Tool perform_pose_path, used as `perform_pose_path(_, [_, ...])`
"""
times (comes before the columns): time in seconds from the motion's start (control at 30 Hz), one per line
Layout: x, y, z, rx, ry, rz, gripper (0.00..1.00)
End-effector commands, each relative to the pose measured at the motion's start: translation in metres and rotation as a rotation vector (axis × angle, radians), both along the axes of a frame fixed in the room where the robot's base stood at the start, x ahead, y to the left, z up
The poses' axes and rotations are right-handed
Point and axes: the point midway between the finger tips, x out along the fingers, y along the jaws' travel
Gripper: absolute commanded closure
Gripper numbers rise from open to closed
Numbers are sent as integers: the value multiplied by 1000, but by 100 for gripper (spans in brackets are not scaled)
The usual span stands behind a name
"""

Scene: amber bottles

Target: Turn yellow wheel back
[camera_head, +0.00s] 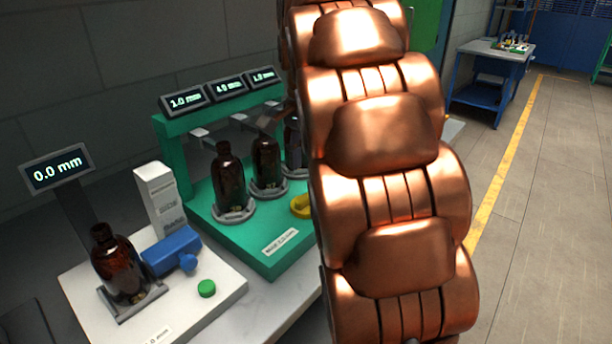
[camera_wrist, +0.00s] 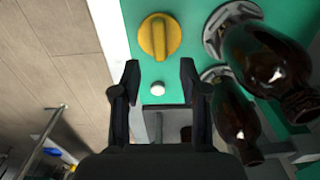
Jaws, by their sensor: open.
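The yellow wheel (camera_wrist: 159,37) is a round knob with a raised grip bar, on the green base in the wrist view. Its bar runs roughly up and down in that picture. In the head view only part of the yellow wheel (camera_head: 301,206) shows, at the base's right side, the rest hidden behind my copper-coloured arm. My gripper (camera_wrist: 158,72) is open and empty in the wrist view, its two dark fingertips apart and just below the wheel in the picture. I see no contact with the wheel. My gripper is hidden in the head view.
Amber bottles (camera_head: 229,183) stand in grey round holders on the green station (camera_head: 273,261), close to the wheel. A white button (camera_wrist: 157,88) lies between my fingers in the wrist view. A white station (camera_head: 226,288) with another bottle (camera_head: 119,263) stands at left.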

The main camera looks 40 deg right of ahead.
Motion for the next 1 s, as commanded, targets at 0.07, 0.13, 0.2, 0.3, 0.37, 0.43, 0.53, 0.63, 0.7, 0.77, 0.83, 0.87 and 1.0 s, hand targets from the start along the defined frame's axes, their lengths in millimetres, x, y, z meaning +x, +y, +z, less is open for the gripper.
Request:
perform_pose_path(0.07, [1,-1,9,-1,-1,0,56])
perform_pose_path(0.13, [0,0,17,-1,0,0,56])
perform_pose_path(0.2, [1,-1,24,-2,-2,1,56])
perform_pose_path(0.3, [0,0,32,0,0,1,56])
perform_pose_path(0.37, [0,0,37,0,0,1,56])
perform_pose_path(0.43, [0,0,41,-1,-1,1,56])
perform_pose_path(0.53, [0,0,44,-1,-2,0,56])
perform_pose_path(0.63, [0,0,46,-1,-1,0,56])
perform_pose_path(0.7, [-1,0,46,0,0,0,56])
perform_pose_path(0.77, [-1,0,46,0,0,0,56])
perform_pose_path(0.83, [-1,0,46,0,0,0,56])
perform_pose_path(0.87, [-1,0,46,0,0,0,56])
perform_pose_path(1.0, [-1,0,46,0,0,0,56])
